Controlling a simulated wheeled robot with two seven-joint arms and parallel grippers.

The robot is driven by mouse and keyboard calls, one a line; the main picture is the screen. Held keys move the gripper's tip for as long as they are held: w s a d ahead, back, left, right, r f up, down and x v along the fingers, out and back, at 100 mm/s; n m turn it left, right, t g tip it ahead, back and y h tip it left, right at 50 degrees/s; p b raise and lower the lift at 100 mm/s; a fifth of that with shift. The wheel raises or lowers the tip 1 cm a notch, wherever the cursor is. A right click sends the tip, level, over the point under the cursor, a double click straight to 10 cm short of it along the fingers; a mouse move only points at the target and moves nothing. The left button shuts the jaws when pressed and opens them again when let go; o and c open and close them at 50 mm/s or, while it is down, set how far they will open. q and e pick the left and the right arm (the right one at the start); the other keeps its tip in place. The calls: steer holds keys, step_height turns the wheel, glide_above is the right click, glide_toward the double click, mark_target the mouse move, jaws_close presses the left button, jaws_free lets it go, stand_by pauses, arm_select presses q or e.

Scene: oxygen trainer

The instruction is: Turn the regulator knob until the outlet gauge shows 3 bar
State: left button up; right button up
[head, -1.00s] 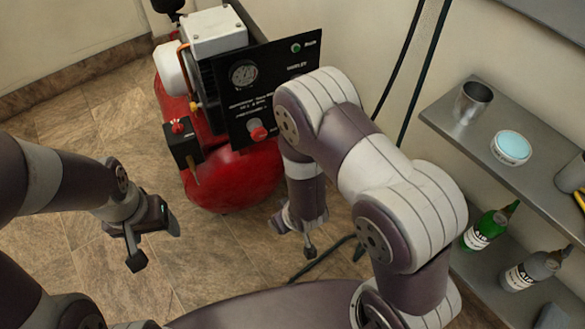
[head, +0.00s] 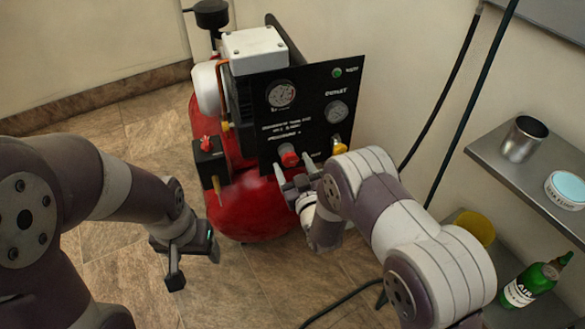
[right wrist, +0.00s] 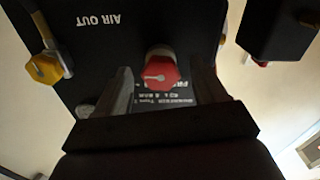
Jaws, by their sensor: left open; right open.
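The red regulator knob (head: 288,155) sits low on the black panel (head: 305,112) of the compressor. The outlet gauge (head: 337,111) is at the panel's right; its needle is too small to read. My right gripper (head: 294,173) is open just in front of and below the knob. In the right wrist view the knob (right wrist: 160,72) shows a pale pointer mark and lies between and beyond the open fingers (right wrist: 162,88), with no contact visible. My left gripper (head: 192,262) is open and empty over the floor at the left.
A second gauge (head: 281,95) and a green light (head: 337,72) are on the panel. A yellow fitting (head: 338,146) is right of the knob, also visible in the wrist view (right wrist: 45,68). The red tank (head: 250,205) lies below. A shelf (head: 490,157) with a metal cup (head: 523,139) stands right.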

steer(key=shift+w+a, duration=0.15)
steer(key=shift+w, duration=0.35)
steer(key=c, duration=1.1)
steer(key=shift+o, duration=0.2)
steer(key=shift+m, duration=1.1)
steer(key=o, duration=1.1)
steer(key=shift+c, duration=0.2)
steer(key=p+v, duration=0.3)
steer(key=v, duration=0.9)
steer(key=shift+s+p, duration=0.3)
steer(key=shift+s, duration=0.1)
